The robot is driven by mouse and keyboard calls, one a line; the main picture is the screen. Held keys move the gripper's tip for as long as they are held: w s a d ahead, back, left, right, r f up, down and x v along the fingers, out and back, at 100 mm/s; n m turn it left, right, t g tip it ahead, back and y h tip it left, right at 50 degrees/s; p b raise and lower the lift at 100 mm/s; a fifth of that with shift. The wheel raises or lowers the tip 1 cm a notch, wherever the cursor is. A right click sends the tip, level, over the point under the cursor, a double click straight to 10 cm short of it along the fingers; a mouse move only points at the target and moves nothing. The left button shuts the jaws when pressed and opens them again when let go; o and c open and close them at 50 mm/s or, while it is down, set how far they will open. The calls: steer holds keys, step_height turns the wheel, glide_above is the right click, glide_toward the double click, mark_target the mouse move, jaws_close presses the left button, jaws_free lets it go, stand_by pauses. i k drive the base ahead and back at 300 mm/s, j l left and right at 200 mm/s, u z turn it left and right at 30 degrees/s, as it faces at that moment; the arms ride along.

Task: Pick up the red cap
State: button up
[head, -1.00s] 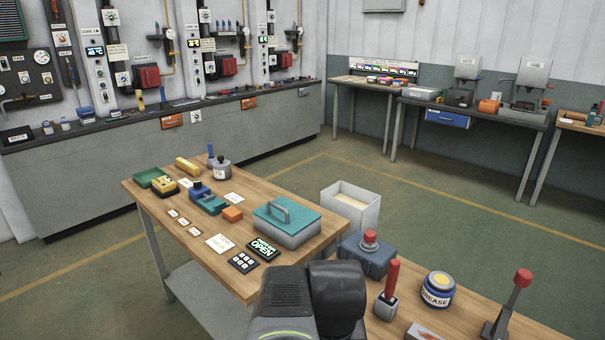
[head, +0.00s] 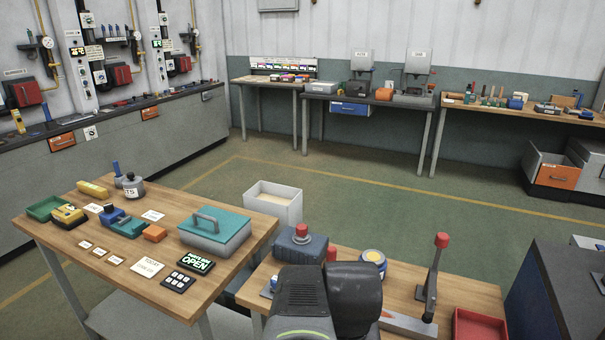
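A red cap-like piece (head: 301,230) sits on a grey collar on top of a dark blue box (head: 290,250), at the back left of the near wooden table. Other red parts are nearby. A red handle top (head: 331,254) shows just behind my arm, which hides most of that tool. A red knob (head: 442,240) tops an upright grey lever. I cannot tell for certain which is the red cap. Only dark parts of my arm show at the bottom middle, in front of the blue box. My gripper's fingers are not in view.
The near table (head: 468,292) also holds a grease jar (head: 374,264) and a red tray (head: 478,328). To the left, another wooden table (head: 125,255) bears a teal-lidded box (head: 215,228). A white bin (head: 272,205) stands behind. Open floor lies beyond.

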mark_target(301, 229)
steer(key=i+j+u, duration=0.2)
steer(key=i, duration=0.2)
steer(key=i+j+u, duration=0.25)
steer(key=i, duration=0.15)
